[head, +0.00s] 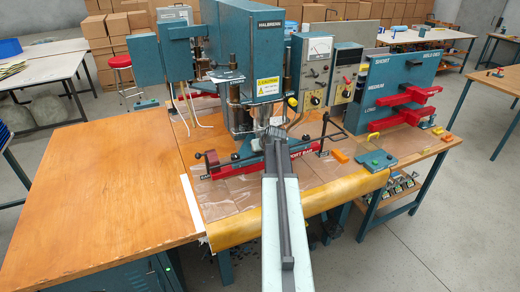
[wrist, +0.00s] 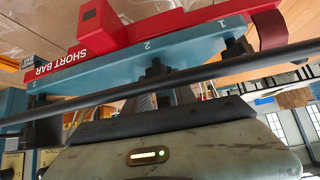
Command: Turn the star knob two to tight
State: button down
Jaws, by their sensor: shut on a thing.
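The red short bar (wrist: 95,45) with its teal strip numbered 1, 2 and 3 (wrist: 190,48) crosses the wrist view; in the head view the red bar (head: 302,154) lies under the press. The dark star knob two (wrist: 156,69) sits at the strip's edge beside the number 2. My gripper (wrist: 160,88) reaches up to this knob, and its grey fingers are shut on it. The fingertips and part of the knob are hard to see. In the head view my gripper (head: 275,132) is at the bar, and the knob is hidden there.
A dark rod (wrist: 100,101) runs across the wrist view close to my gripper. The press with a yellow caution label (head: 268,87) stands just behind. A rack with red bars (head: 400,97) is at right. The wooden tabletop (head: 90,200) at left is clear.

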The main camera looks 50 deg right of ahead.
jog(key=m+g+h, duration=0.2)
jog(key=m, duration=0.1)
jog(key=m+h, duration=0.1)
jog(key=m, duration=0.1)
jog(key=shift+w+a+g, duration=0.2)
jog(key=shift+w+g, duration=0.1)
jog(key=shift+g, duration=0.1)
jog(key=shift+w+m+g+h, duration=0.1)
jog(key=shift+m+g+h, duration=0.35)
jog(key=shift+m+g, duration=0.55)
jog(key=shift+m+g+h, duration=0.45)
jog(key=shift+m+g, duration=0.05)
jog(key=shift+m, duration=0.9)
jog(key=shift+a, duration=0.1)
jog(key=c, duration=1)
grip_release()
